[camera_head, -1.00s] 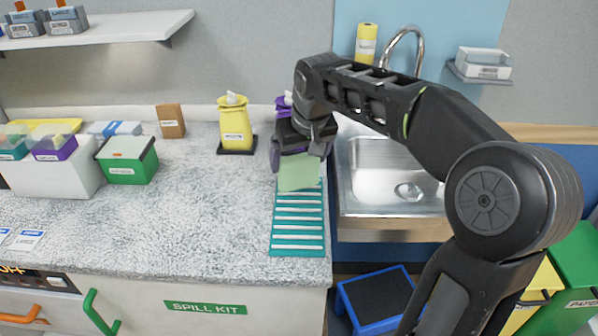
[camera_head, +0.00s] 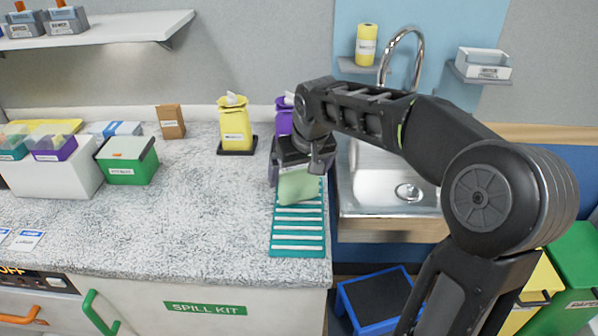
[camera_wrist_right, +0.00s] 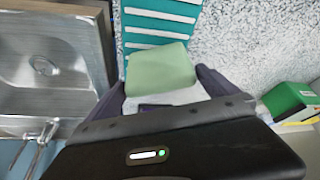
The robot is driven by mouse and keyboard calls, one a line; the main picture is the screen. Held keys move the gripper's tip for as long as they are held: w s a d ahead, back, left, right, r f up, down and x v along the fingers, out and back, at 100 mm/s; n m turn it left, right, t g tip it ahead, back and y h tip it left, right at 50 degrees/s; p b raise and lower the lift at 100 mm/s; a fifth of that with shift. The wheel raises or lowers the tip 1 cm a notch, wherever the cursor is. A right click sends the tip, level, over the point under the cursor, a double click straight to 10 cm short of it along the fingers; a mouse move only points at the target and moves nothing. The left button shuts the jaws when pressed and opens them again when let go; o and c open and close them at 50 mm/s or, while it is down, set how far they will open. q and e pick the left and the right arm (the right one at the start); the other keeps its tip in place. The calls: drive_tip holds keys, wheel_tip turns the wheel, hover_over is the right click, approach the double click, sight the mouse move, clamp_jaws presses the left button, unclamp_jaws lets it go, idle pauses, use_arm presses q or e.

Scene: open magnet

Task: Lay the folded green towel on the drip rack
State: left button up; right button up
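The folded green towel (camera_head: 298,186) is a pale green pad between the fingers of my right gripper (camera_head: 299,178). In the right wrist view, the towel (camera_wrist_right: 160,72) spans the gap between the two fingers, which are shut on its sides. It is over the far half of the drip rack (camera_head: 297,253), a teal rack with white slats at the counter's right end. The rack's near slats are bare. I cannot tell whether the towel touches the rack. My left gripper is not in view.
A sink (camera_head: 385,185) lies right of the rack. A green box (camera_head: 128,162) stands further left. The counter's middle is clear.

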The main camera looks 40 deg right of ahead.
drive_tip(key=shift+r, duration=0.25)
drive_tip(key=v, duration=1.2)
drive_tip(key=shift+f, duration=0.15)
idle(0.5)
